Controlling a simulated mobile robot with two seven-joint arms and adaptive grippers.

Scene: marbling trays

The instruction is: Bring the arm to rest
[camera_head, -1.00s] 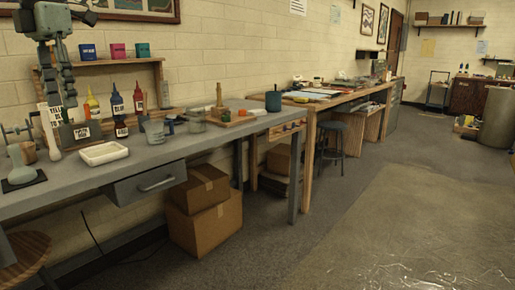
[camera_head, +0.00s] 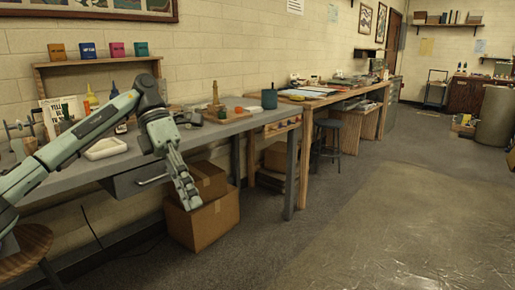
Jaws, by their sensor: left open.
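My left arm comes in from the left across the front of the grey workbench (camera_head: 75,183). It bends at an elbow above the bench, and its forearm hangs downward. My left gripper (camera_head: 190,204) is in front of the bench's front edge, below the top, and points down. It is open with nothing between its fingers. It covers part of the cardboard boxes in the view. My right gripper is out of view.
A white tray (camera_head: 105,149) lies on the bench beside the arm. Small coloured boxes (camera_head: 88,50) stand on the wooden shelf (camera_head: 95,62). Cardboard boxes (camera_head: 215,222) are stacked under the bench. A wooden stool (camera_head: 22,250) stands at lower left. The floor (camera_head: 390,220) at right is open.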

